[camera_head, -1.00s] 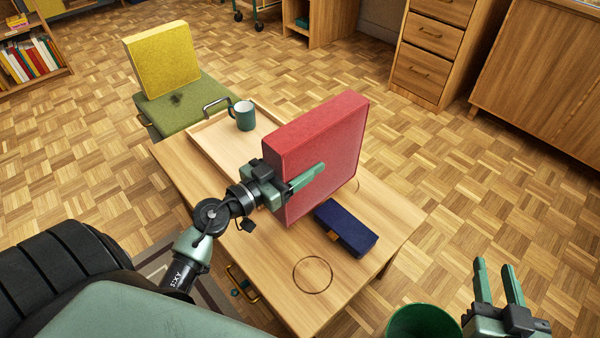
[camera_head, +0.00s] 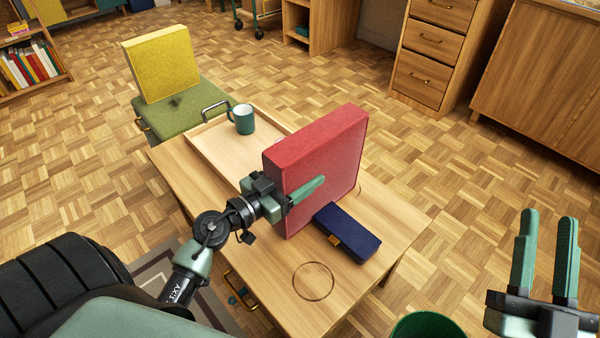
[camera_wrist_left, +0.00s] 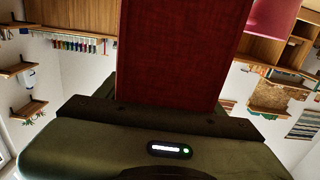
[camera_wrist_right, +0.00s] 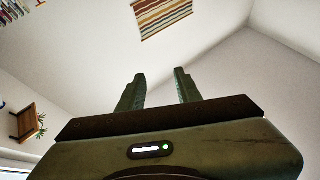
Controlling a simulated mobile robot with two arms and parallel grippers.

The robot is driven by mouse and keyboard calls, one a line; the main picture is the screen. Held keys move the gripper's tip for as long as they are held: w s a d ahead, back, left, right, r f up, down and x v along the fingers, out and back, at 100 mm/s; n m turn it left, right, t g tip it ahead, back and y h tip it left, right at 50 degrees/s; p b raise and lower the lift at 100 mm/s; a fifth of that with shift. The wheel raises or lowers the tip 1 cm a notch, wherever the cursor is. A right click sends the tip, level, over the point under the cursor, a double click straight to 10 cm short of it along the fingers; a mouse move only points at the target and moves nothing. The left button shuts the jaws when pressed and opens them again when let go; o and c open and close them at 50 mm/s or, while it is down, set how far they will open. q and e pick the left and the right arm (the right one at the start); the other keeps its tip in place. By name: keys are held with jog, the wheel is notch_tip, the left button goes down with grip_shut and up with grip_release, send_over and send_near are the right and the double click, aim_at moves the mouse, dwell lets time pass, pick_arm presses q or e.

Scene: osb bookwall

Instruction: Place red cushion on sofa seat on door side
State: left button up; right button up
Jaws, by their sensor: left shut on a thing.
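The red cushion (camera_head: 326,158) is held upright over the wooden table in the head view. My left gripper (camera_head: 300,192) is shut on its near edge, with one finger lying along its face. The cushion also fills the upper middle of the left wrist view (camera_wrist_left: 178,50). Whether its lower edge touches the table is hard to tell. My right gripper (camera_head: 545,255) is open and empty at the lower right; its spread fingers also show in the right wrist view (camera_wrist_right: 158,90).
The table (camera_head: 385,215) bears a tray (camera_head: 203,138) with a dark green mug (camera_head: 243,119), and a navy box (camera_head: 347,236) beside the cushion. A yellow cushion (camera_head: 161,64) stands on a green seat (camera_head: 185,105). A green bin (camera_head: 428,326) is at the bottom.

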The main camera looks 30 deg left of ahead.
pick_arm(q)
jog(key=shift+f, duration=0.15)
jog(key=o, duration=1.8)
jog(key=shift+c, duration=0.2)
